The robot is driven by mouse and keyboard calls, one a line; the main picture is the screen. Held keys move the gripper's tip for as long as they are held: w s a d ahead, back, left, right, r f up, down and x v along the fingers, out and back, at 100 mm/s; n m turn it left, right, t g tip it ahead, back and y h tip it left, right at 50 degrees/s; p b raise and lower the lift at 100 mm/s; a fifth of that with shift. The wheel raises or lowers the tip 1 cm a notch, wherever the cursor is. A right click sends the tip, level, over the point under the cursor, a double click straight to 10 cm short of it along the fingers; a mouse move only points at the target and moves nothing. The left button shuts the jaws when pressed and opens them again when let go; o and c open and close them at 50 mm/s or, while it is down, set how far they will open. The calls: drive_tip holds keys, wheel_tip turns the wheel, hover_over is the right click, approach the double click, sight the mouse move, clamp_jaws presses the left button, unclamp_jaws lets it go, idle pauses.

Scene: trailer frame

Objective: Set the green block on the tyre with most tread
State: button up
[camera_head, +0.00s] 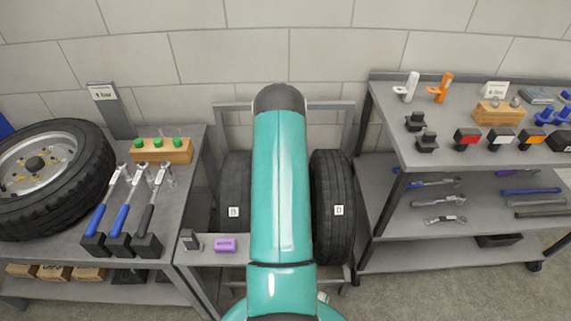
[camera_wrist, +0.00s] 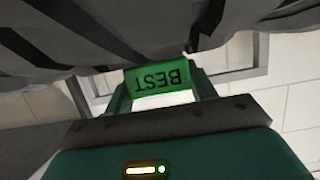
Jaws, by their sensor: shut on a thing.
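The green block (camera_wrist: 148,83), marked BEST and appearing upside down, is held between the fingers of my gripper (camera_wrist: 162,88) in the wrist view. A dark grooved tyre surface (camera_wrist: 100,35) fills the top of that view, right against the block's edge; I cannot tell whether they touch. In the head view, a tyre labelled B (camera_head: 234,185) stands left of my arm and a tyre labelled D (camera_head: 334,180) stands right of it. My teal arm hides the space between them, my gripper and the block. Tread depth is not clear here.
A left bench (camera_head: 195,205) holds a wheel (camera_head: 75,160) and blue-handled tools. A right shelf unit (camera_head: 385,130) carries several tools. A grey frame (camera_head: 347,120) surrounds the standing tyres.

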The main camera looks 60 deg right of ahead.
drive_tip(key=o, duration=1.1)
